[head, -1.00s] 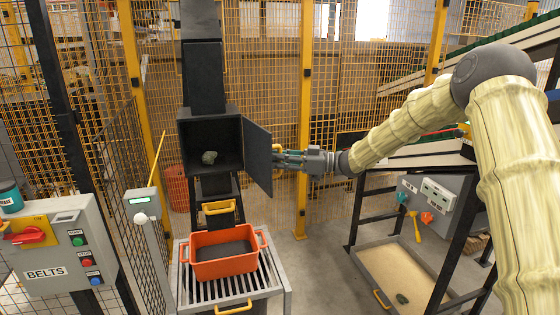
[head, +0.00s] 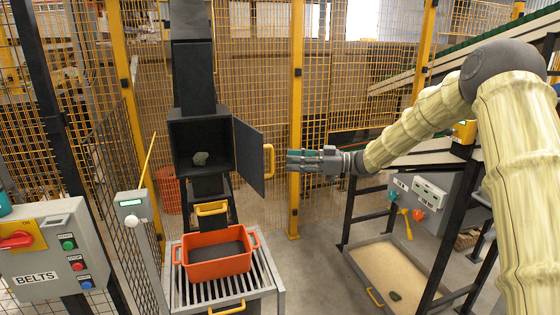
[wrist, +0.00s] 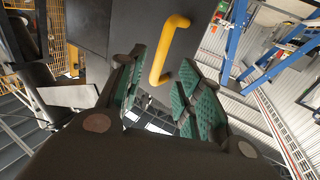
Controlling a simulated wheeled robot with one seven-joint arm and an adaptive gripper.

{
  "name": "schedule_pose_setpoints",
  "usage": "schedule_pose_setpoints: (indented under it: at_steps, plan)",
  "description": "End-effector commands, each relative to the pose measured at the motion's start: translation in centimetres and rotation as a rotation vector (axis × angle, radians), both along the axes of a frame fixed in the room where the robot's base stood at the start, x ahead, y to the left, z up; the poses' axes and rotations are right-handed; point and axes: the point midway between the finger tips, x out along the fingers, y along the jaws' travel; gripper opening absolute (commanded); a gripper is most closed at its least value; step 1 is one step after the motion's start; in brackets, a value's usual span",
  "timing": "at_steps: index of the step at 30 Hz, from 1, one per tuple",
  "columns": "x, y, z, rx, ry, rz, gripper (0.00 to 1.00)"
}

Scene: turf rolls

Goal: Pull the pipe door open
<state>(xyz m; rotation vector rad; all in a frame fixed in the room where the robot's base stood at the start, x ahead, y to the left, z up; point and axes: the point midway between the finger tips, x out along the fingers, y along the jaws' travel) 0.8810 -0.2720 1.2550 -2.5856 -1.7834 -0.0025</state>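The pipe door (head: 248,156) is a dark flat panel hinged on the right side of a black box (head: 201,146) in the vertical pipe. It stands swung open, and a grey-green lump (head: 200,158) lies inside the box. The door's yellow handle (head: 268,161) is on its outer face. My gripper (head: 290,160) is just right of the handle, apart from it. In the wrist view the green-padded fingers (wrist: 160,88) are spread, with the yellow handle (wrist: 168,50) ahead of them and nothing held.
An orange crate (head: 188,271) sits on a roller stand (head: 262,283) below the box. A BELTS control panel (head: 38,262) stands at left. A yellow fence post (head: 296,110) rises behind my gripper.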

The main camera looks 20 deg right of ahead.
Motion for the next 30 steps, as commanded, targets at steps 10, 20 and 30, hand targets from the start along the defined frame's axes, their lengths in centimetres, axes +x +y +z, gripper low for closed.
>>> schedule_pose_setpoints:
  at_steps: [10,20,30]
  plan:
    - [-1.5,-3.9,0.1,0.001,-0.001,0.000,0.35]
    - [-1.6,-4.2,0.1,0.001,-0.001,0.000,0.35]
    - [-1.5,-3.5,-1.3,0.011,0.016,-0.018,0.35]
